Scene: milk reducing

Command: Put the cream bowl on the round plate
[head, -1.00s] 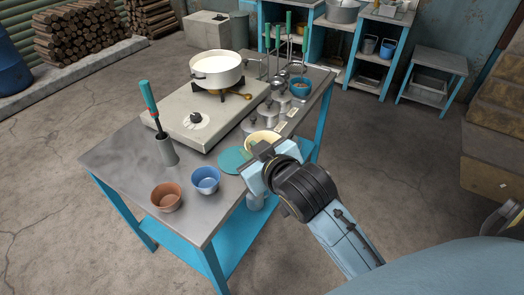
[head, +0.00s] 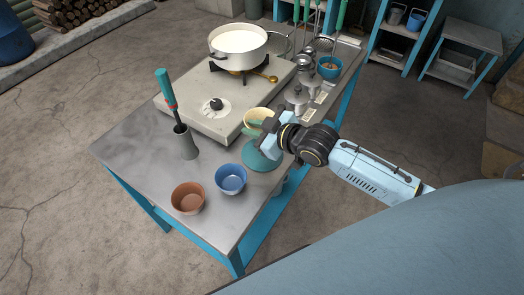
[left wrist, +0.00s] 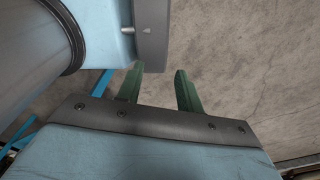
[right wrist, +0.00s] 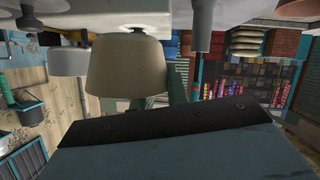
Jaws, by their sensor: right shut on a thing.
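The cream bowl (head: 258,118) is in my right gripper (head: 266,136), just beyond the round plate in the head view. It looks raised, but its exact height above the table is hard to judge. In the right wrist view the bowl (right wrist: 127,68) fills the upper middle, with the green fingers (right wrist: 158,98) at its rim. The teal round plate (head: 262,158) lies bare on the table's right edge, below the gripper. My left gripper (left wrist: 158,88) shows only in the left wrist view; its fingers are apart with nothing between them, and floor is behind.
A stove (head: 222,100) bears a pot of milk (head: 238,44), close to the held bowl. A blue bowl (head: 231,180), a brown bowl (head: 187,198) and a metal holder (head: 185,143) with a tool stand nearby. Metal canisters (head: 297,98) line the right edge. The table's left part is clear.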

